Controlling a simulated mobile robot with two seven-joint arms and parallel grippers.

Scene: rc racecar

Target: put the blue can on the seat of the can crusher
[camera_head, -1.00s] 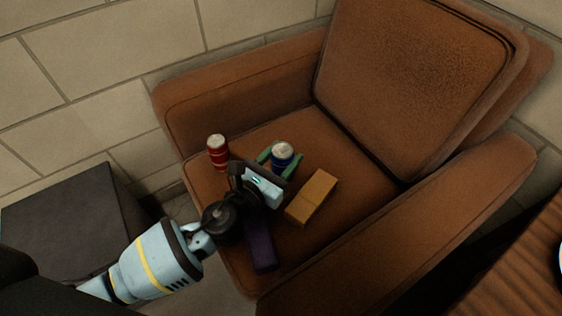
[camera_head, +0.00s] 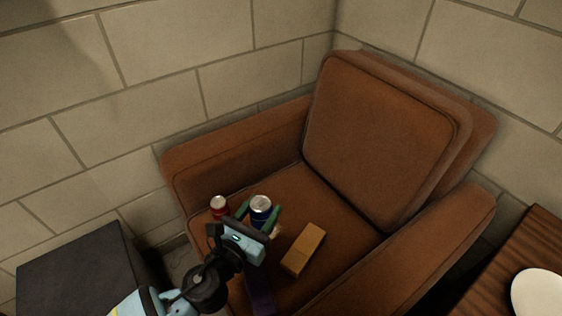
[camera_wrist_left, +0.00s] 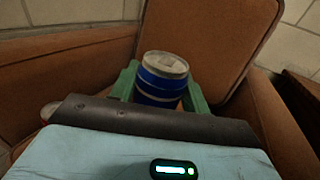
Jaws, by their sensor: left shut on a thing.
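The blue can (camera_head: 261,211) has a silver top and is held upright above the seat of the brown armchair (camera_head: 340,226). My left gripper (camera_head: 259,216) is shut on it, with one green finger on each side. In the left wrist view the blue can (camera_wrist_left: 161,80) stands between the green fingers, its lower part hidden behind the gripper body. I do not see a can crusher that I can name with certainty. My right gripper is not in view.
A red can (camera_head: 219,206) stands on the seat left of my gripper. An orange-brown block (camera_head: 304,249) and a partly hidden purple object (camera_head: 261,294) lie on the seat. A dark box (camera_head: 75,268) is at left. A wooden table (camera_head: 498,274) with a white plate (camera_head: 540,293) is at right.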

